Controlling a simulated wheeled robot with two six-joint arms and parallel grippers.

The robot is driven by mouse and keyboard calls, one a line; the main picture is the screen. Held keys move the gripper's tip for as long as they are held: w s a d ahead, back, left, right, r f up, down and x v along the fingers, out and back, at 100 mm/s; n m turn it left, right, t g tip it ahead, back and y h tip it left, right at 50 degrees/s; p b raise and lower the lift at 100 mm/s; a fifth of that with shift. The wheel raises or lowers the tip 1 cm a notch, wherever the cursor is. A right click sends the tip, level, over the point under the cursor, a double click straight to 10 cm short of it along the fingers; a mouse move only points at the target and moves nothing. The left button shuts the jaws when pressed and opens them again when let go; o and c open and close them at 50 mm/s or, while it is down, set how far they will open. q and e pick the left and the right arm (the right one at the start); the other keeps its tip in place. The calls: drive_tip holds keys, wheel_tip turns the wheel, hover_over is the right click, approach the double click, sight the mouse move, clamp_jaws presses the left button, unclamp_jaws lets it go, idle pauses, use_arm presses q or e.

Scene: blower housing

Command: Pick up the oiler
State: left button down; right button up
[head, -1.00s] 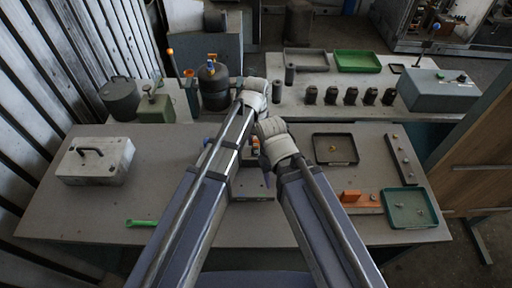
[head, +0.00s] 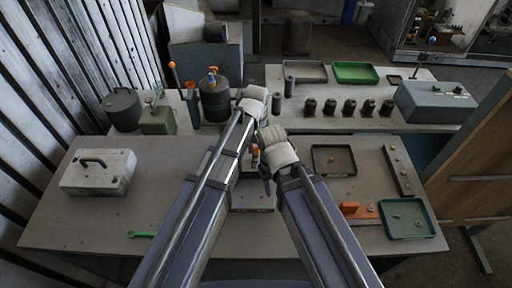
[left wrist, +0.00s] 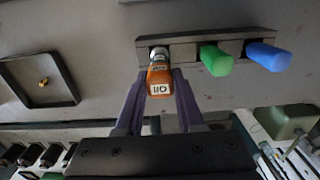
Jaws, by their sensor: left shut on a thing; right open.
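The oiler (left wrist: 160,82) is orange with a white "OIL" label and a silvery end, clearest in the left wrist view. My left gripper (left wrist: 162,76) has its purple fingers on either side of the oiler and is shut on it. The oiler's silvery end is at the leftmost slot of a grey rack (left wrist: 218,42); I cannot tell whether it is clear of the slot. In the head view a bit of the orange oiler (head: 255,152) shows between my arms, while the rack is mostly hidden.
The rack also holds a green handle (left wrist: 216,61) and a blue handle (left wrist: 269,56). A dark tray (head: 334,174) lies to the right, with a green tray (head: 433,220) nearer. A grey case (head: 98,182) stands at left. A dark canister (head: 214,103) stands behind the rack.

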use_arm(q)
wheel_tip(320, 180, up, 8)
drive_tip(key=p, duration=0.6)
drive_tip(key=shift+f, duration=0.2)
drive_tip(key=c, duration=1.2)
unclamp_jaws()
clamp_jaws()
drive_tip(key=shift+f, duration=0.1)
